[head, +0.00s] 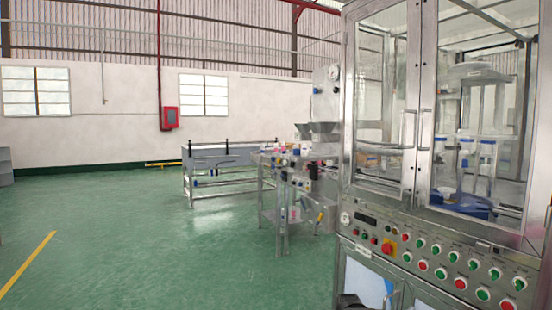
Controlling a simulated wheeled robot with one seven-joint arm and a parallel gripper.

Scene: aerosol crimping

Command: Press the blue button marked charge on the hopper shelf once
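A steel hopper (318,131) stands on a metal bench (268,190) in the middle distance, left of the large cabinet. Small coloured parts, some blue, sit along the bench around the hopper's foot. They are too small to tell which is the blue charge button, and no marking can be read. My gripper cannot be made out; a dark shape at the bottom edge, in front of the cabinet, is too cut off to name.
A large glass-doored cabinet (384,120) fills the right side, with a panel of green and red buttons (435,250). A low steel table (226,160) stands behind the bench. The green floor (130,240) at left is clear, with a yellow line.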

